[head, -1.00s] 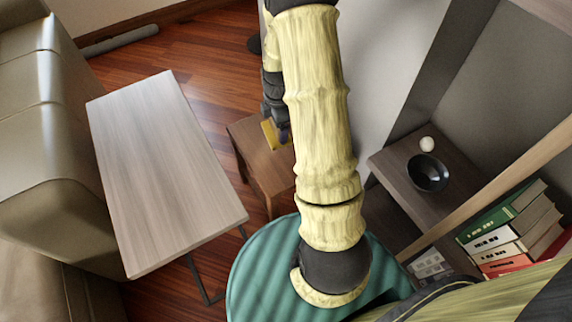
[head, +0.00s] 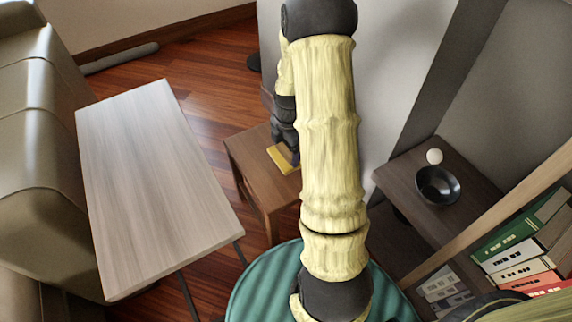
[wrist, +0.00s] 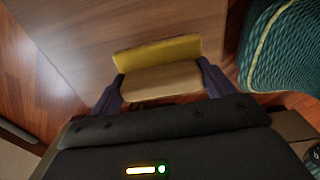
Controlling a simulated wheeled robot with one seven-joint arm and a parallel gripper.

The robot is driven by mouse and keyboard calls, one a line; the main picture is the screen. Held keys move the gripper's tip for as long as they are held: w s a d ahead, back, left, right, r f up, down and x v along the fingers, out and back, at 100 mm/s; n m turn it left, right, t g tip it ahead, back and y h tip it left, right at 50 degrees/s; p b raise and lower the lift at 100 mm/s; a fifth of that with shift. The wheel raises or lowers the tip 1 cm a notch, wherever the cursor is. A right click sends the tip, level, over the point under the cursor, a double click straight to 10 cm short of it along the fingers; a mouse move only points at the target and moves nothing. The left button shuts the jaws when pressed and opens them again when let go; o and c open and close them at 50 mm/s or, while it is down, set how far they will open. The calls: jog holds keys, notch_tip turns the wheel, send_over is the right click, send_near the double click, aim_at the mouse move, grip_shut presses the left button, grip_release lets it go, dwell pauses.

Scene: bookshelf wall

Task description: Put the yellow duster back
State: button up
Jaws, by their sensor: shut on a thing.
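The yellow duster (head: 279,159) is a small block with a yellow face and a pale wooden body. In the wrist view the duster (wrist: 158,53) lies crosswise between the two dark fingers. My gripper (wrist: 162,86) is shut on it, one finger at each end. In the head view my gripper (head: 287,146) is partly hidden by my arm. It holds the duster over the small brown wooden table (head: 252,167). I cannot tell whether the duster touches the tabletop.
A long pale table (head: 150,185) stands at the left beside a beige sofa (head: 35,160). At the right a brown shelf (head: 402,178) holds a black bowl (head: 437,186) and a white ball (head: 434,156). Books (head: 520,245) stand lower right. Open wooden floor (head: 200,70) lies beyond.

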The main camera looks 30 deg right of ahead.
aim_at(286, 160)
jog(key=shift+f, duration=0.35)
notch_tip(286, 160, down, 5)
jog(key=shift+f+b, duration=0.1)
jog(key=shift+b, duration=1.15)
jog(key=o, duration=1.2)
jog(key=r+p, duration=0.5)
jog(key=r, duration=0.7)
jog(key=shift+d+r, duration=0.2)
jog(key=shift+s, duration=0.1)
